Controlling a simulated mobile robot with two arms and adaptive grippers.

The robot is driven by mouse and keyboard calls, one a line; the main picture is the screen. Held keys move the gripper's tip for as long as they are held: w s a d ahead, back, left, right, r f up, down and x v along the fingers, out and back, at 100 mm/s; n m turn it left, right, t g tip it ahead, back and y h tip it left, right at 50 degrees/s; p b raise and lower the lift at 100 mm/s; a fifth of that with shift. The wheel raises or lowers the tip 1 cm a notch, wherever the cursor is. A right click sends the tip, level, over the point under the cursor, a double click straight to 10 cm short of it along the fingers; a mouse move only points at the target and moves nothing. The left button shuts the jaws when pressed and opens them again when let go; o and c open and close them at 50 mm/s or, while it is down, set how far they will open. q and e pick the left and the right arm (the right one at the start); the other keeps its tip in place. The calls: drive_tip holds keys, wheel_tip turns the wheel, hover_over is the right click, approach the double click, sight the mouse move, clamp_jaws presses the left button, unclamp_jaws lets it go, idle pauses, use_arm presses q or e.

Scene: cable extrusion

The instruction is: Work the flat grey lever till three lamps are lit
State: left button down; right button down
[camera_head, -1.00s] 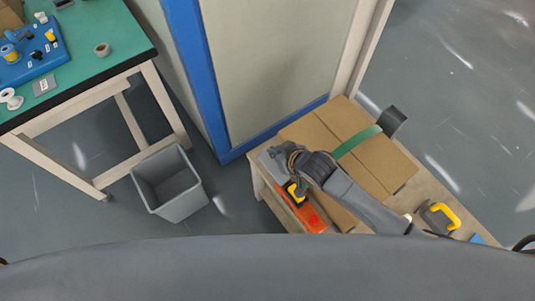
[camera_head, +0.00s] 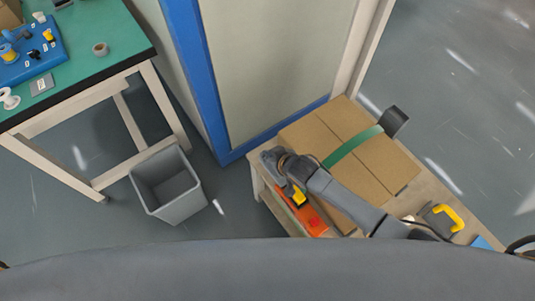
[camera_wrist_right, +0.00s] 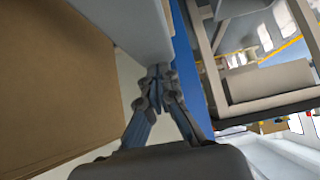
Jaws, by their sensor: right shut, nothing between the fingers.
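My right gripper (camera_head: 270,156) is shut and empty at the left end of the wooden bench, beside an orange tool (camera_head: 314,221) with a yellow part. In the right wrist view its fingertips (camera_wrist_right: 157,72) are together at the lower edge of a flat light-grey piece (camera_wrist_right: 130,22), which may be the lever. I cannot tell whether they touch it. In the head view the gripper and wrist hide most of that spot. I make out no lamps in either view. My left gripper is not in view.
A cardboard box (camera_head: 335,130) on the bench (camera_head: 425,190) carries a green band (camera_head: 352,147) with a dark end (camera_head: 395,121). A yellow-handled tool (camera_head: 445,217) lies at right. A grey bin (camera_head: 169,184) and green-topped table (camera_head: 105,25) stand left. A blue-framed panel (camera_head: 200,80) rises behind.

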drive_tip(key=shift+w+a+f+g+h+p, duration=0.2)
drive_tip(key=shift+g+h+p, duration=0.15)
drive_tip(key=shift+p, duration=0.25)
drive_tip(key=shift+f+g+h, duration=0.45)
drive_tip(key=shift+f+g, duration=0.4)
drive_tip(key=shift+f, duration=0.95)
drive_tip(key=shift+r, duration=0.1)
drive_tip(key=r+p, duration=0.2)
drive_tip(key=p, duration=0.1)
drive_tip(key=w+r+p, duration=0.1)
drive_tip(key=r, duration=0.1)
drive_tip(key=shift+a+r, duration=0.1)
drive_tip(key=shift+a, duration=0.15)
drive_tip(key=shift+r+p, duration=0.3)
drive_tip(key=shift+r, duration=0.05)
drive_tip(key=p+v, duration=0.1)
drive_tip(key=v, duration=0.7)
drive_tip(key=shift+r, duration=0.55)
drive_tip(key=shift+w+a, duration=0.1)
drive_tip(key=shift+a, duration=0.05)
